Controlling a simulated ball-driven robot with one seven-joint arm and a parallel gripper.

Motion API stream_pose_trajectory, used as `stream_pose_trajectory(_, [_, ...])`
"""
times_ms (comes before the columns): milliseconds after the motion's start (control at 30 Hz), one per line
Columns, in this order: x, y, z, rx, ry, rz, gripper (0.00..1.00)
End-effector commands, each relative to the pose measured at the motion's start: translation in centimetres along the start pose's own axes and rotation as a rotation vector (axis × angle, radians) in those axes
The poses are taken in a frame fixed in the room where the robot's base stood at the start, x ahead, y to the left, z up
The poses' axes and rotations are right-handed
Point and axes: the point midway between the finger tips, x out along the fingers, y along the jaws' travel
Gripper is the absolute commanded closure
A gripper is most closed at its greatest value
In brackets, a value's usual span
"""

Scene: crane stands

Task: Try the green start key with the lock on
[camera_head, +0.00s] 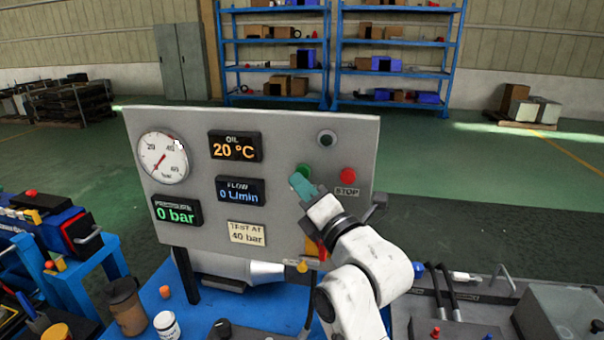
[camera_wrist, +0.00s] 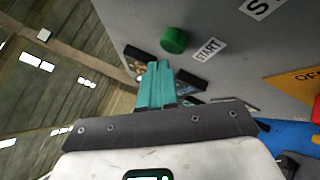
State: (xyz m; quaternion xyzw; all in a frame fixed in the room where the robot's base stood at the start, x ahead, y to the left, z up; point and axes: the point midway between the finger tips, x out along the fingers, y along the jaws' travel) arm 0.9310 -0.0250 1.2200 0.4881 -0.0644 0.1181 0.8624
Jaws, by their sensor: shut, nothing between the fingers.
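The green start key (camera_head: 304,170) is a round button on the grey upright panel (camera_head: 290,130). It also shows in the wrist view (camera_wrist: 174,40), beside a START label (camera_wrist: 208,50). My gripper (camera_head: 299,182) has teal fingers, shut and empty, just in front of and below the key. In the wrist view, the fingertips (camera_wrist: 158,66) appear beside the key, not over it; I cannot tell the gap to the panel. In the head view, my arm partly hides the yellow and red part (camera_head: 313,248); no lock is clearly visible.
A red STOP button (camera_head: 348,175) is right of the key, and a dark round lamp (camera_head: 327,138) is above it. Displays read 20 °C, 0 L/min and 0 bar. A dark side handle (camera_head: 377,205) projects near my arm. A blue bench (camera_head: 250,312) lies below.

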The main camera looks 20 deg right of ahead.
Motion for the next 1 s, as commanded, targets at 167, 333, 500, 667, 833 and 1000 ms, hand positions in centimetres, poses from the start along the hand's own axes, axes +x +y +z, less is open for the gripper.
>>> stream_pose_trajectory(167, [0.0, 0.0, 0.0, 0.000, 0.000, 0.000, 1.00])
stream_pose_trajectory(333, [-0.3, 0.2, -0.3, 0.000, 0.001, 0.000, 1.00])
stream_pose_trajectory(500, [-1.4, 1.0, -1.1, 0.000, 0.002, 0.000, 1.00])
stream_pose_trajectory(667, [-2.4, 1.8, -1.8, 0.000, 0.002, 0.000, 1.00])
stream_pose_trajectory(833, [-3.2, 2.4, -2.4, 0.001, 0.002, 0.001, 1.00])
stream_pose_trajectory(1000, [-3.5, 2.6, -2.6, 0.000, 0.000, 0.000, 1.00])
